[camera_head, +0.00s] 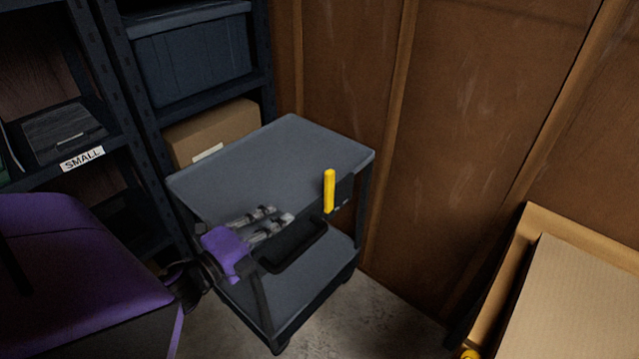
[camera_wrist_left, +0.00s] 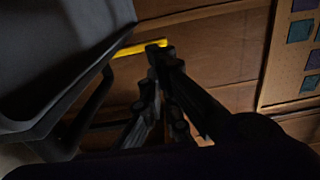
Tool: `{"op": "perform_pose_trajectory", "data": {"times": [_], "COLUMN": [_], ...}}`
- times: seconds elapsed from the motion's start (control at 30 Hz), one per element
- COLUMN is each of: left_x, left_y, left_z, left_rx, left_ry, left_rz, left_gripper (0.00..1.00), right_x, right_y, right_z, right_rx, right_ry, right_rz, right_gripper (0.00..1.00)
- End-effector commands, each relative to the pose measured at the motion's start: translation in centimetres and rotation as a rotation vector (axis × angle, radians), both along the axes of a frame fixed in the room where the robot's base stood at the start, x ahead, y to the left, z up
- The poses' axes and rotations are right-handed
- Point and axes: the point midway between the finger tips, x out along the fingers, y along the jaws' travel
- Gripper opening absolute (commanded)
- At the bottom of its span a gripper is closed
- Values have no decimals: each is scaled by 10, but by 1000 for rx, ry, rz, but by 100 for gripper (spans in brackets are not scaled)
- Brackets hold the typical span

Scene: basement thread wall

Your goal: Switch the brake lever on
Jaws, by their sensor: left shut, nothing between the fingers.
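The brake lever (camera_head: 329,191) is a yellow handle on a dark mount at the right front corner of a grey cart (camera_head: 285,150). In the head view it stands upright. My left gripper (camera_head: 281,215), on a purple wrist, is in front of the cart, to the left of the lever and a little lower in the picture. It is shut and empty. In the left wrist view the lever (camera_wrist_left: 140,48) shows as a yellow bar just beyond the fingertips (camera_wrist_left: 160,50). I cannot tell whether they touch it. My right gripper is not in view.
A black tray handle (camera_head: 292,247) is on the cart's front below my gripper. Dark shelves (camera_head: 258,50) with a blue bin (camera_head: 190,55) and a cardboard box (camera_head: 232,122) stand behind. A wooden wall is at right, with a cardboard panel (camera_head: 570,300) at lower right.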

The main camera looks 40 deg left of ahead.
Motion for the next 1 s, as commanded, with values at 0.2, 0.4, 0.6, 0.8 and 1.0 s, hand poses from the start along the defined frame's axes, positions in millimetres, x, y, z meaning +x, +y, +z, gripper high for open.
{"op": "perform_pose_trajectory", "data": {"times": [0.2,0.4,0.6,0.8,1.0], "left_x": [19,60,101,129,139], "left_y": [-2,-5,-8,-11,-11], "left_z": [2,3,3,2,1], "left_rx": [-1,-2,-2,-3,-3], "left_ry": [-4,-4,-3,-2,0], "left_rz": [-3,-2,-1,0,0], "left_gripper": [0,0,0,0,0], "right_x": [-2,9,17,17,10], "right_y": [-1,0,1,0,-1], "right_z": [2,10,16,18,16], "right_rx": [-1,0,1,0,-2], "right_ry": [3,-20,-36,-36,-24], "right_rz": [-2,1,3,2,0], "right_gripper": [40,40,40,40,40]}}
